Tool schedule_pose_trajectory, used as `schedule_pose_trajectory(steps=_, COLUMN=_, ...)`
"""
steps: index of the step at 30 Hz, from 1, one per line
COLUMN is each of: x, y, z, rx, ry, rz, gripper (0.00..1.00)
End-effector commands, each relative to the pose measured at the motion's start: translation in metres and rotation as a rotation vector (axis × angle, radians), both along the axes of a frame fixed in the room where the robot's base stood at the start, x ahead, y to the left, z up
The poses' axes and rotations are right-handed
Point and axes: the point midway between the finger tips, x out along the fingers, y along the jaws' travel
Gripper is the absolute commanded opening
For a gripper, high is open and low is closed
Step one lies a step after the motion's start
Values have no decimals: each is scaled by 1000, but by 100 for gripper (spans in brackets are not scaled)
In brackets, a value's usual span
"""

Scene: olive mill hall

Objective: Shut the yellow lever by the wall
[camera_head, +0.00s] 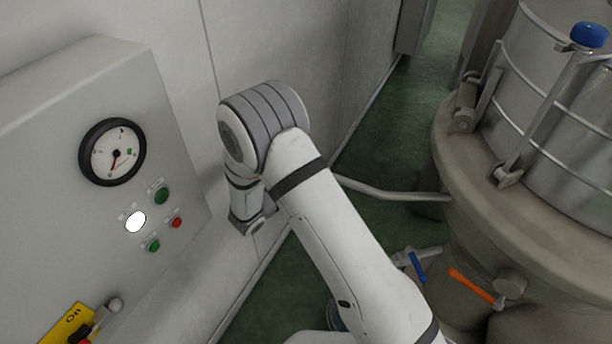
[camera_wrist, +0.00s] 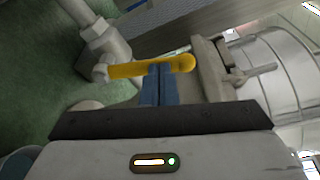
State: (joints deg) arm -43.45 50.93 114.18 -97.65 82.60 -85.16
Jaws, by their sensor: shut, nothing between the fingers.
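The yellow lever (camera_wrist: 128,71) shows in the wrist view, running crosswise from a pale pivot at its left to a rounded end at its right. The pivot sits by a grey valve body and pipe (camera_wrist: 107,42). My gripper (camera_wrist: 159,68) has its two blue fingers together, with nothing between them. The fingertips overlap the middle of the lever in the picture; I cannot tell whether they touch it. In the head view the lever and the fingers do not show, and my arm covers part of the wall side.
A grey panel (camera_head: 60,160) with a gauge (camera_head: 112,152), buttons and a yellow "On" switch plate (camera_head: 68,325) is on the left wall. At right stands a steel vessel (camera_head: 560,110) on a beige base. An orange lever (camera_head: 472,286) and a blue lever (camera_head: 417,267) sit below it.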

Motion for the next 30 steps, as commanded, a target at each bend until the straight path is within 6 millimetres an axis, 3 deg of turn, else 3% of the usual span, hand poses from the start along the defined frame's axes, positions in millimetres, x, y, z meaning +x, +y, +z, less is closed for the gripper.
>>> schedule_pose_trajectory(steps=30, x=5, y=-10, z=1, rx=1, ry=-1, rz=-24, gripper=0)
